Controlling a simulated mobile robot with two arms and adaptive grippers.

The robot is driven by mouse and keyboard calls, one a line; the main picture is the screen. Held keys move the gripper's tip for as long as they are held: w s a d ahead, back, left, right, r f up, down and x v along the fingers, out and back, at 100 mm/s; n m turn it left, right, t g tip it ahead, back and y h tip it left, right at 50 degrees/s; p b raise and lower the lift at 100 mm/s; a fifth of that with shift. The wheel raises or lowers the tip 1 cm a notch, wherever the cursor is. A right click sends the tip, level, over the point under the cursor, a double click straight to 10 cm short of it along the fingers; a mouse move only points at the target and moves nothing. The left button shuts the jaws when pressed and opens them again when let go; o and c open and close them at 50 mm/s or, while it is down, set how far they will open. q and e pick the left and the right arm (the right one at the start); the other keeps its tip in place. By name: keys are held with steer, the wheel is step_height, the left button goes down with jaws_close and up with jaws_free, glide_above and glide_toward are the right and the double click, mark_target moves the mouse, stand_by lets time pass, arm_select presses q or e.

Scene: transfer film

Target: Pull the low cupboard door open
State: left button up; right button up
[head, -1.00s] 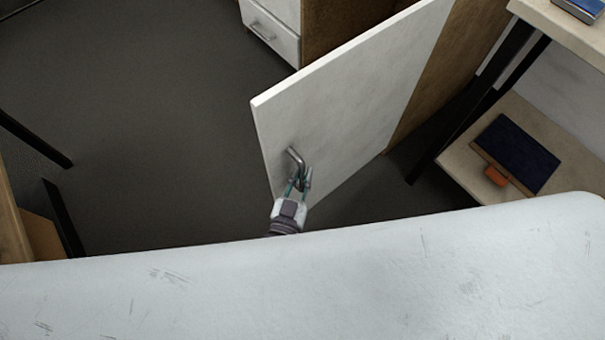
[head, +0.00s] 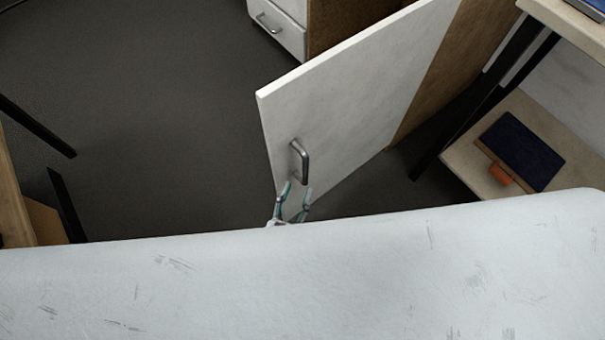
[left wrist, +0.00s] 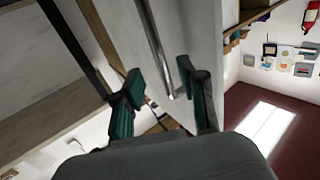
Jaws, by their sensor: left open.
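The white cupboard door (head: 350,95) stands swung wide open from its wooden cupboard (head: 432,85) in the head view. Its metal bar handle (head: 304,160) is near the door's free edge. My left gripper (head: 295,186) is open just below the handle, its fingers apart and not closed on it. In the left wrist view the handle (left wrist: 156,50) runs down toward the gap between the teal-padded fingers of the gripper (left wrist: 165,90), with the door (left wrist: 200,30) behind. My right gripper is not in view.
A white drawer unit (head: 280,22) stands at the top. A shelf (head: 480,165) at the right holds a dark blue book-like item (head: 522,150) and a small orange object (head: 501,174). Dark legs stand at the left. Grey floor (head: 160,110) left of the door is clear.

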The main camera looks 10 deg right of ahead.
arm_select(q)
steer(key=v, duration=0.5)
steer(key=shift+a, duration=0.1)
stand_by(0.4)
steer(key=a+f+g+y, duration=0.2)
steer(key=a+f+g, duration=0.2)
steer(key=f, duration=0.5)
steer(key=a+f+g+y, duration=0.25)
steer(key=a+f, duration=0.25)
steer(key=f, duration=0.4)
steer(key=s+a+f+n+g+y, duration=0.25)
steer(key=s+a+f+g, duration=0.45)
steer(key=a+f, duration=0.35)
steer(key=s+a+r+g+p, duration=0.1)
steer(key=s+r+p, duration=0.1)
steer(key=s+p, duration=0.5)
steer(key=s+a+r+g+p, duration=0.1)
steer(key=s+a+r+p, duration=0.1)
steer(key=s+p, duration=0.5)
steer(key=shift+a+r, duration=0.25)
steer(key=shift+r, duration=0.25)
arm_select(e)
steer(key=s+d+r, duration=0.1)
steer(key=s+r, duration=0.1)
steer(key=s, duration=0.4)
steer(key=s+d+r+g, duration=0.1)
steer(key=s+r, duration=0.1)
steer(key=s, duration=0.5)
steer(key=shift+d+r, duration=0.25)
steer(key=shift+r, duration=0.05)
